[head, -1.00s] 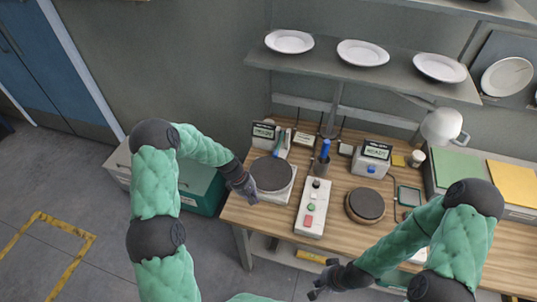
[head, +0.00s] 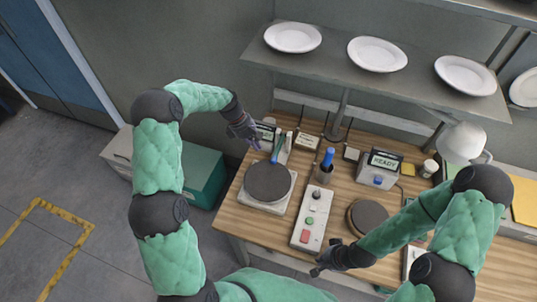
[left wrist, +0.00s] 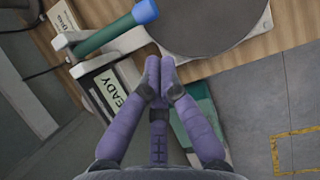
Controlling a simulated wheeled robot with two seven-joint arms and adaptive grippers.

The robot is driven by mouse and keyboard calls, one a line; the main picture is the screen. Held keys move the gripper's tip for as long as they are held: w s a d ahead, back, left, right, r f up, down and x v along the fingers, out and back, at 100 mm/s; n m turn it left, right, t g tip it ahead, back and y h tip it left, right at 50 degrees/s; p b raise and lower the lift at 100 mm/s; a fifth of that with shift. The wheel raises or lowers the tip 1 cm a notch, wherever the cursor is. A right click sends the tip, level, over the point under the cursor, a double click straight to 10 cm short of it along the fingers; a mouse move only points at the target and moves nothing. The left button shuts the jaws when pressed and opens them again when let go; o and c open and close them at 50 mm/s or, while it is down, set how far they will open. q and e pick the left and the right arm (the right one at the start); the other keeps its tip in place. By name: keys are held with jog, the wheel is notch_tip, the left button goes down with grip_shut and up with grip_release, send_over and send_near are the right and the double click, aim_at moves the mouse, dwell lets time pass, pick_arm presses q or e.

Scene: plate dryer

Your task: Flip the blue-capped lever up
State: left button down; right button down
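A lever with a teal shaft and a blue cap (head: 277,150) lies low on a white base behind the left round plate in the head view. In the left wrist view, the blue-capped lever (left wrist: 118,30) crosses the upper left, its cap by the plate's edge. My left gripper (head: 254,142) is just left of the lever, apart from it. In the left wrist view, my left gripper's (left wrist: 160,66) fingertips are together and empty, below the lever in the picture. My right gripper (head: 318,270) hangs at the table's front edge; its finger opening is unclear.
The dark round left plate (head: 268,181) lies in front of the lever. A READY display (left wrist: 115,88) is close to my left fingers. A blue-topped item (head: 328,157) stands in a dark cup. A white button panel (head: 312,219) is to the right. A shelf (head: 400,85) holds white plates.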

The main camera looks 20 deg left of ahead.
aim_at(270, 166)
pick_arm(q)
jog(key=x, duration=0.9)
jog(key=shift+s+d+f+p, duration=0.25)
jog(key=shift+f+p, duration=0.1)
pick_arm(e)
jog(key=shift+s+r, duration=0.2)
jog(key=shift+r, duration=0.25)
pick_arm(q)
jog(key=shift+r, duration=0.1)
jog(key=shift+r, duration=0.35)
pick_arm(e)
jog(key=shift+r, duration=0.15)
